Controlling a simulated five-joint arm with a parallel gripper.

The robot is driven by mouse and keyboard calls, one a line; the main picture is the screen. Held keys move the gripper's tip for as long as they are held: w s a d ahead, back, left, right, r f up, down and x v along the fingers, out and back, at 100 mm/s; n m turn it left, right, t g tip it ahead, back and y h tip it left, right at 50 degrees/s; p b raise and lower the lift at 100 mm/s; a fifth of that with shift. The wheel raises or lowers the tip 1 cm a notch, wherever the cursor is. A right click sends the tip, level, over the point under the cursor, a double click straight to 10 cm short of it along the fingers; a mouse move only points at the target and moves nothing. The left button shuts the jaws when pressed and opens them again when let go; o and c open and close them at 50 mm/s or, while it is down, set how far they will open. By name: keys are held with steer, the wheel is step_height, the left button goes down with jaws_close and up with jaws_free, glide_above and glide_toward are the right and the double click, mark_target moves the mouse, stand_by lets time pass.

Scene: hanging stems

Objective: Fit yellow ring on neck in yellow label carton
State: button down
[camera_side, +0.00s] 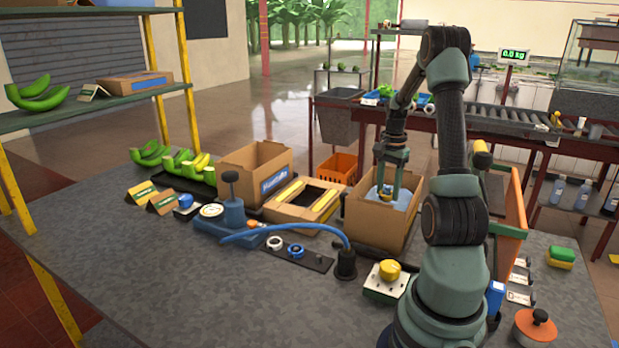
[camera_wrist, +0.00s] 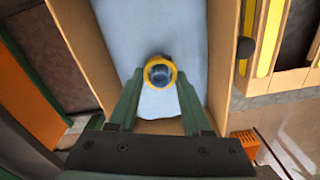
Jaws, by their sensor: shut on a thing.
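The yellow ring (camera_wrist: 174,81) is between the two fingertips of my gripper (camera_wrist: 160,77). My gripper is shut on it, and a dark blue round thing, likely the neck (camera_wrist: 159,75), shows through its middle. I cannot tell whether the ring is around the neck or just above it. Below lies a pale blue bag (camera_wrist: 120,25) filling the open brown carton (camera_wrist: 72,32). In the side view my gripper (camera_side: 387,190) points down into this carton (camera_side: 372,233), with the ring low at the bag (camera_side: 401,202). No yellow label shows on the carton.
To the left stand a flat carton with yellow strips (camera_side: 278,209) and an open carton with a blue label (camera_side: 254,160). A dark holder with white and blue rings (camera_side: 315,259), a blue hose (camera_side: 310,228) and a yellow-knobbed box (camera_side: 388,285) lie in front. The front-left table is clear.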

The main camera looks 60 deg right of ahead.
steer(key=shift+f, duration=0.45)
stand_by(0.4)
jaws_free()
steer(key=shift+r, duration=0.35)
stand_by(0.6)
steer(key=shift+r, duration=0.35)
steer(key=shift+r, duration=0.9)
step_height(320, 180, up, 8)
steer(key=shift+r, duration=0.2)
stand_by(0.6)
stand_by(0.5)
